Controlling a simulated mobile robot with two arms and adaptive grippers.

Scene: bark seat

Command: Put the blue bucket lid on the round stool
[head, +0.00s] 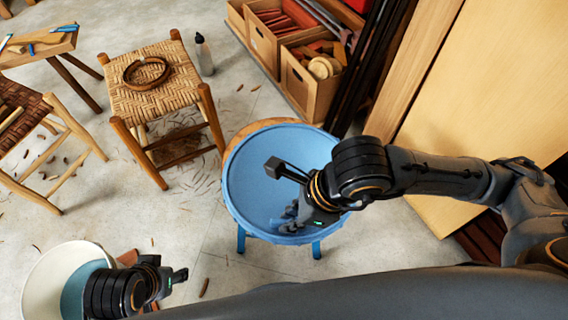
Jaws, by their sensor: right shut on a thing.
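The blue bucket lid (252,190) is a wide, shallow round dish at the centre of the head view. My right gripper (292,208) is shut on it, reaching over its lower right part. The round stool (262,126) is mostly hidden under the lid. A strip of its wooden seat shows past the lid's far edge, and blue legs (316,249) show below. I cannot tell whether the lid touches the seat. My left gripper (177,281) is at the lower left, beside a white bucket, away from the lid; its finger opening is unclear.
The white bucket (40,273) with bluish contents stands at the lower left. A woven stool (150,104) holding a brown ring (147,73) is at upper left, near a bottle (204,54). Wooden crates (306,88) and leaning boards (490,100) bound the right. Floor between is open, with bark scraps.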

